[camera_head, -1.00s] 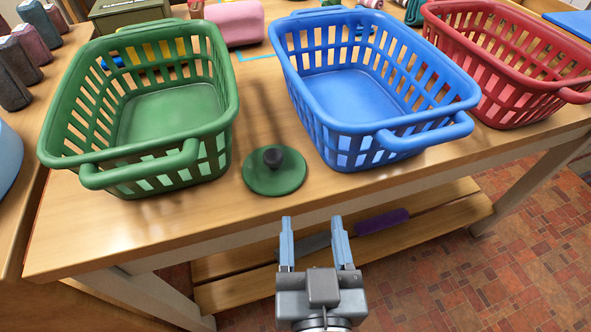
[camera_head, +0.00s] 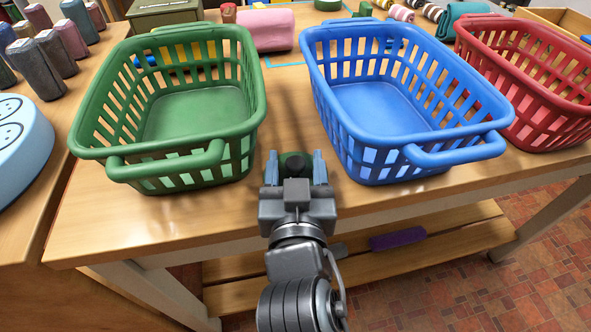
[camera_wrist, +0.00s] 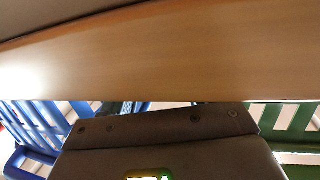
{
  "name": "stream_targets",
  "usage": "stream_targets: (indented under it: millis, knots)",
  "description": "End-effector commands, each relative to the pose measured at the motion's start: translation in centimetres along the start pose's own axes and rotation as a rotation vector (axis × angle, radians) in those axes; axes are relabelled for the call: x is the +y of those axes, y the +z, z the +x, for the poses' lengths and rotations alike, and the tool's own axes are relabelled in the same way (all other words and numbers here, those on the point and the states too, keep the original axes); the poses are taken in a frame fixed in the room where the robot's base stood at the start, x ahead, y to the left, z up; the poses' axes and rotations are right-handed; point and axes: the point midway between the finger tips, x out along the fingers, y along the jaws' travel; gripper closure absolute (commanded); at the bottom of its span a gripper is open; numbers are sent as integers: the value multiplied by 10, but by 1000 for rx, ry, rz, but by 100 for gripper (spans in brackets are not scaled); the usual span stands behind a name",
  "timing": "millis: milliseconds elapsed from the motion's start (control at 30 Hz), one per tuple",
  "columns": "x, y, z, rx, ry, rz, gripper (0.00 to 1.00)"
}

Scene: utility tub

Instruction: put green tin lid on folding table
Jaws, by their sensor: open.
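The green tin lid (camera_head: 286,158) with a dark round knob lies flat on the wooden table (camera_head: 110,225), between the green and blue baskets. My gripper (camera_head: 296,168) is open, with one finger on each side of the lid's knob in the head view. The gripper body hides the lid's near part. Whether the fingers touch the lid cannot be told. In the wrist view the lid is not recognisable; a dark gripper part fills the lower middle. I cannot tell which surface is the folding table.
A green basket (camera_head: 252,135) stands close on the left and a blue basket (camera_head: 330,130) close on the right. A red basket (camera_head: 545,134) is farther right. Bare tabletop lies in front of the green basket. A purple thing (camera_head: 397,238) lies on the lower shelf.

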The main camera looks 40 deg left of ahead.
Motion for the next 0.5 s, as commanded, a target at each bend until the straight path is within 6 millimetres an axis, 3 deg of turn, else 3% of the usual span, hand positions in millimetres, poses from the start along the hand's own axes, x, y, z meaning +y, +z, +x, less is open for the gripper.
stream_targets:
  millis: [333, 500]
  knots:
    - [0, 0, 8, 0, 0, 0, 41]
    - [0, 0, 8, 0, 0, 0, 58]
